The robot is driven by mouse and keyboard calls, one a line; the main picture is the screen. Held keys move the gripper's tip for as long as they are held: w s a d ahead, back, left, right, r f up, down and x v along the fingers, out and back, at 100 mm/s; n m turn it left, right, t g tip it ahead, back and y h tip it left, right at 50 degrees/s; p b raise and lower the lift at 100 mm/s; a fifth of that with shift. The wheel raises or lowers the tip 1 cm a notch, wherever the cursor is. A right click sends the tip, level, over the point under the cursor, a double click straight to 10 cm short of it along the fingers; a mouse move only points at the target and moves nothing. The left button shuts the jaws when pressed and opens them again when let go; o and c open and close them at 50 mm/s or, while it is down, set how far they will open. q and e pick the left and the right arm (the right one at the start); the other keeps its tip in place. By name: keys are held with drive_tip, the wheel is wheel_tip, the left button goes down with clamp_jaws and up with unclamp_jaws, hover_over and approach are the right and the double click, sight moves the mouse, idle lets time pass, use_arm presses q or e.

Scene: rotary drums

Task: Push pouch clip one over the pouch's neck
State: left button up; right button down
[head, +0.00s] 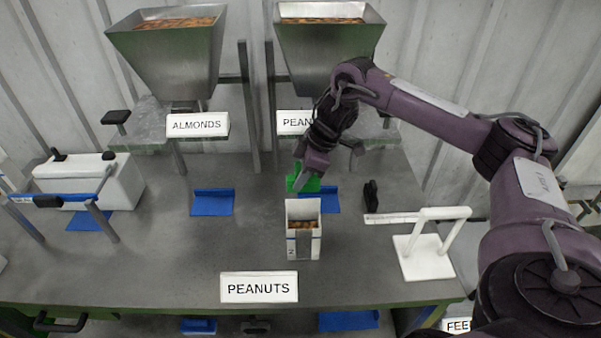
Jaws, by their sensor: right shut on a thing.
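The pouch (303,244) is a white open-topped packet marked 2, standing upright on the grey table with brown nuts inside. My right gripper (302,181) is just behind and above the pouch's open top, pointing down. It is shut on a green piece, which looks like the pouch clip (306,185). The clip appears apart from the pouch, though the depth between them is hard to judge. The fingers partly hide the clip. My left gripper is not in view.
A PEANUTS sign (259,287) stands at the table's front. Blue holders (213,202) sit behind. A white two-post stand (427,262) and a black upright piece (371,195) are right of the pouch. Two hoppers (172,60) rise at the back.

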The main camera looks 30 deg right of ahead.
drive_tip(key=shift+f+b, duration=0.55)
drive_tip(key=shift+f, duration=0.8)
drive_tip(key=shift+f+b, duration=0.65)
drive_tip(key=shift+f, duration=1.15)
drive_tip(key=c, duration=1.2)
unclamp_jaws()
drive_tip(key=shift+o, duration=0.2)
drive_tip(key=shift+r, duration=0.1)
